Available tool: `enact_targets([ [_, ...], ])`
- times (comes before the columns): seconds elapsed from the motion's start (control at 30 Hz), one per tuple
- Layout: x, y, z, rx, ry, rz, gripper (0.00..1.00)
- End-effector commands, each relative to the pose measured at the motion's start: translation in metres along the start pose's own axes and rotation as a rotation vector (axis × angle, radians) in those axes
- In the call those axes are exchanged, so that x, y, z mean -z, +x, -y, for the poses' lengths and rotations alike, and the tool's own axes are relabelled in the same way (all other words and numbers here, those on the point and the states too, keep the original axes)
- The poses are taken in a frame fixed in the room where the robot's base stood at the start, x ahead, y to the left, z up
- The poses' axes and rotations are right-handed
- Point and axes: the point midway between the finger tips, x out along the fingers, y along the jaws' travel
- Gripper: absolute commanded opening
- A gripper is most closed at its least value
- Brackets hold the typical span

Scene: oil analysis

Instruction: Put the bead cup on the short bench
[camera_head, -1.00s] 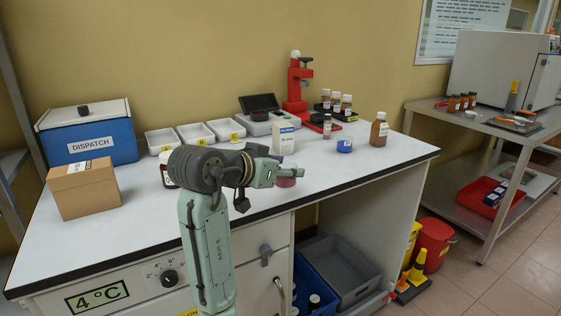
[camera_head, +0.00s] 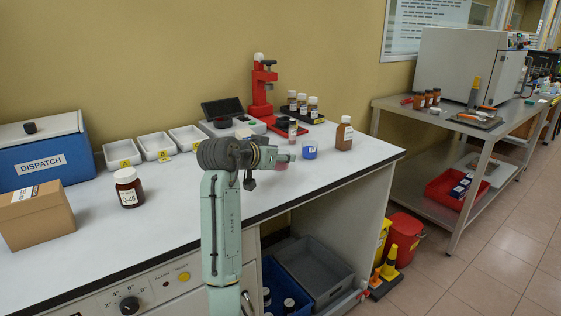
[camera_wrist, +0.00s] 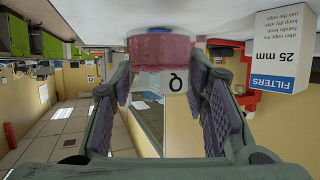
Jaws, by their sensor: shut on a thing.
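The bead cup is a small pinkish-red cup (camera_head: 281,164), partly hidden by my gripper (camera_head: 285,157). In the wrist view the pink cup (camera_wrist: 165,50) sits between the two fingers of my gripper (camera_wrist: 160,78), which is shut on it. In the head view it is held over the front part of the white-topped bench (camera_head: 345,172). A steel bench (camera_head: 440,115) with a lower shelf stands to the right. I cannot tell from the pictures which bench is the short one.
A filters box (camera_wrist: 283,50) shows in the wrist view. A red bin (camera_head: 405,235) and a yellow-black cone (camera_head: 388,268) stand on the floor between the benches. The floor at right is clear.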

Motion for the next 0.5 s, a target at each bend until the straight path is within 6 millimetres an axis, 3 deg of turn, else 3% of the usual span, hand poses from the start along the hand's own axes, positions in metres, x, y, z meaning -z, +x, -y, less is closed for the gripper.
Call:
enact_targets([
  [0.23, 0.005, 0.017, 0.004, 0.0, -0.002, 0.001, 0.13],
  [0.5, -0.028, 0.028, 0.003, 0.001, -0.001, -0.001, 0.13],
])
